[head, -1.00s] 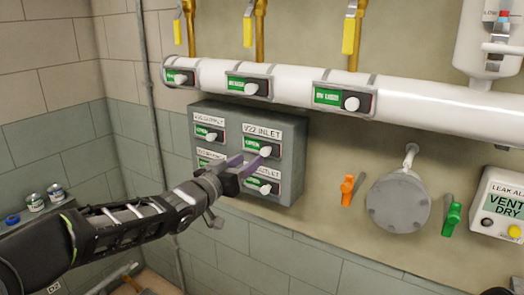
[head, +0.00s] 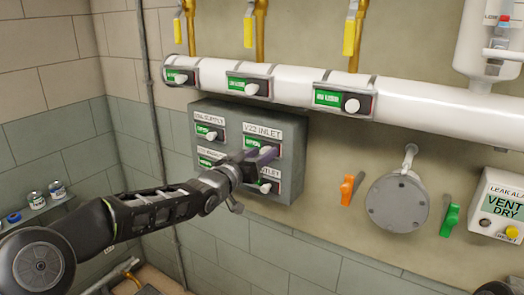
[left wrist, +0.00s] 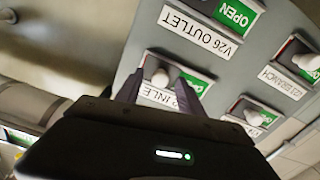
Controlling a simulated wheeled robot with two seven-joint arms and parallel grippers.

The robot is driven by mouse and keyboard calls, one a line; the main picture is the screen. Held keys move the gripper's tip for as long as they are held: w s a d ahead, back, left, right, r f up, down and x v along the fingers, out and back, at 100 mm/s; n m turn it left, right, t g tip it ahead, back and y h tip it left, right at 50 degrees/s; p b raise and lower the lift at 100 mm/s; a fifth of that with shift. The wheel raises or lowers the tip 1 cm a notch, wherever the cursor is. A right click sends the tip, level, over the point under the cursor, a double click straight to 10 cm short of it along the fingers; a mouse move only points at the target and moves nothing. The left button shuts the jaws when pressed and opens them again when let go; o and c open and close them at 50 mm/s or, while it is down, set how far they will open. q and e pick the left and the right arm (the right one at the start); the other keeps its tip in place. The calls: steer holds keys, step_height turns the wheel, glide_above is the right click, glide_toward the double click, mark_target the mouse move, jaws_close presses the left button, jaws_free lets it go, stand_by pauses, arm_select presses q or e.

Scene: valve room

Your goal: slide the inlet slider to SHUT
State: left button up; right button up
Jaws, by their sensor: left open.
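The V22 INLET slider is on the grey valve box (head: 292,170), top right. In the left wrist view, which is upside down, the fingers (left wrist: 158,88) stand either side of the inlet knob (left wrist: 160,77). The green window shows beside it, partly behind a finger. I cannot tell whether the fingers touch the knob. My right gripper is not in view.
The supply slider (head: 208,133) and the outlet slider (head: 267,186) are close by on the same box, both with green windows showing. A white pipe (head: 300,92) with more sliders runs above. An orange lever (head: 347,190) and a green lever (head: 451,220) are to the right.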

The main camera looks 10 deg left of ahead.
arm_select(q)
steer(key=shift+w+d, duration=0.1)
steer(key=shift+w, duration=0.25)
jaws_close()
stand_by(0.3)
stand_by(0.9)
